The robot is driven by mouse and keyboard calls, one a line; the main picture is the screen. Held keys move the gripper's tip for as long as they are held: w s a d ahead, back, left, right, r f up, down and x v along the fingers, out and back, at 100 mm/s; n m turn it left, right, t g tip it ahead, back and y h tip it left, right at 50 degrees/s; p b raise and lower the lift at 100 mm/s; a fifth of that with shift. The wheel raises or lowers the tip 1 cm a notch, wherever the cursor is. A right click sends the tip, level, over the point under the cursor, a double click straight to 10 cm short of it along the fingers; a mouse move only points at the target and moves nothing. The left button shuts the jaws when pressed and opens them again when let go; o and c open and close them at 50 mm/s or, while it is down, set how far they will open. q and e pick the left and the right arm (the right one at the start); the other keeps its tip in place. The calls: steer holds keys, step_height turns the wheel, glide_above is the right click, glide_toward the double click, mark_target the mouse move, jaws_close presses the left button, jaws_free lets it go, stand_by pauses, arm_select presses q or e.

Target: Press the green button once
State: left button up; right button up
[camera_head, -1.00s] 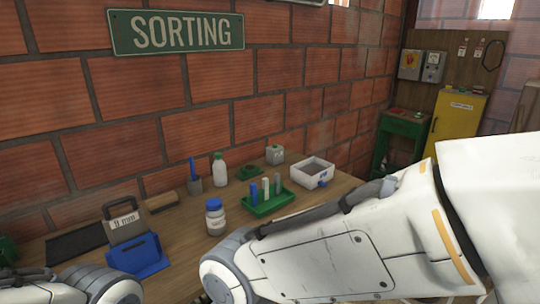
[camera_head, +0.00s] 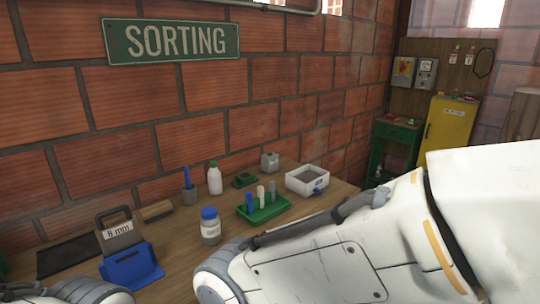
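I cannot make out a green button for certain. A small grey box (camera_head: 270,162) stands at the back of the workbench, too small to tell whether it has a button. No green button is clear on either. My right arm crosses the lower right and hides part of the bench. A piece of my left arm shows at the bottom left. Neither gripper is in view.
The wooden workbench (camera_head: 180,226) holds a blue holder (camera_head: 130,267), a blue-capped jar (camera_head: 210,228), a white bottle (camera_head: 215,179), a green rack (camera_head: 264,208) and a white bin (camera_head: 307,180). A yellow cabinet (camera_head: 447,135) and a green stand (camera_head: 397,135) are at the back right.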

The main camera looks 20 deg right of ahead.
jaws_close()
